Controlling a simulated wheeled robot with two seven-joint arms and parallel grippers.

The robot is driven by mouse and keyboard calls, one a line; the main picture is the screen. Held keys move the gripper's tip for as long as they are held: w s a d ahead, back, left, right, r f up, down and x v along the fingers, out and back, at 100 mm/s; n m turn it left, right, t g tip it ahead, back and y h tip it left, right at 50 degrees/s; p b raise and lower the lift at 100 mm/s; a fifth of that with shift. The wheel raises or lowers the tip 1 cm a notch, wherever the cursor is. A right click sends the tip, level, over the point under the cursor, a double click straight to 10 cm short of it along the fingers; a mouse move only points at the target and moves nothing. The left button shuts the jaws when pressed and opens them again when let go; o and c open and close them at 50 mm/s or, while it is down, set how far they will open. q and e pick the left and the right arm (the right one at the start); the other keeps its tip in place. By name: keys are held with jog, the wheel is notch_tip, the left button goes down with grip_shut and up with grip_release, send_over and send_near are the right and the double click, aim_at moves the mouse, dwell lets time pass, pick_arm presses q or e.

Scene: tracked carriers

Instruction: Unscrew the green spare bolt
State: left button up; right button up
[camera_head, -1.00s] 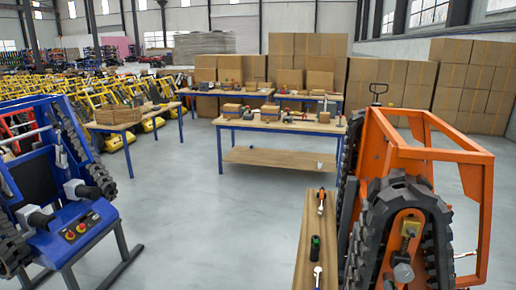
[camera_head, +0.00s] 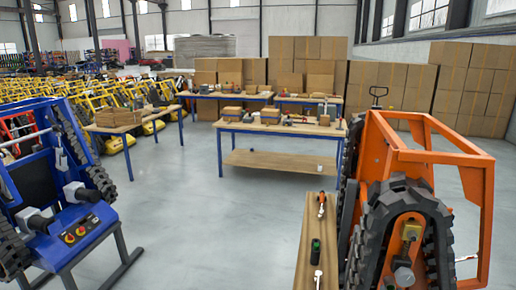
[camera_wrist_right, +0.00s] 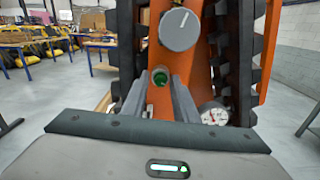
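A green bolt (camera_wrist_right: 160,77) shows in the right wrist view, set in the orange body of the tracked carrier (camera_wrist_right: 204,66). My right gripper (camera_wrist_right: 158,88) faces it with its two grey fingers apart, one on each side of the bolt in the picture. A gap shows between the fingers and the bolt, and I cannot tell how deep the bolt sits between them. The head view also shows the orange carrier (camera_head: 440,158) at the right, but I cannot make out the bolt there. Neither gripper shows in the head view.
A round grey cap (camera_wrist_right: 180,30) sits just above the bolt, and a dial gauge (camera_wrist_right: 213,114) lies right of the fingers. Black tracks (camera_head: 405,205) flank the carrier. A narrow wooden bench (camera_head: 310,265) with tools stands left of it. A blue carrier (camera_head: 72,228) stands at far left; open floor lies between.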

jog(key=m+b, duration=0.3)
jog(key=m, duration=0.6)
jog(key=shift+m, duration=0.4)
jog(key=m, duration=0.9)
jog(key=shift+m, duration=0.4)
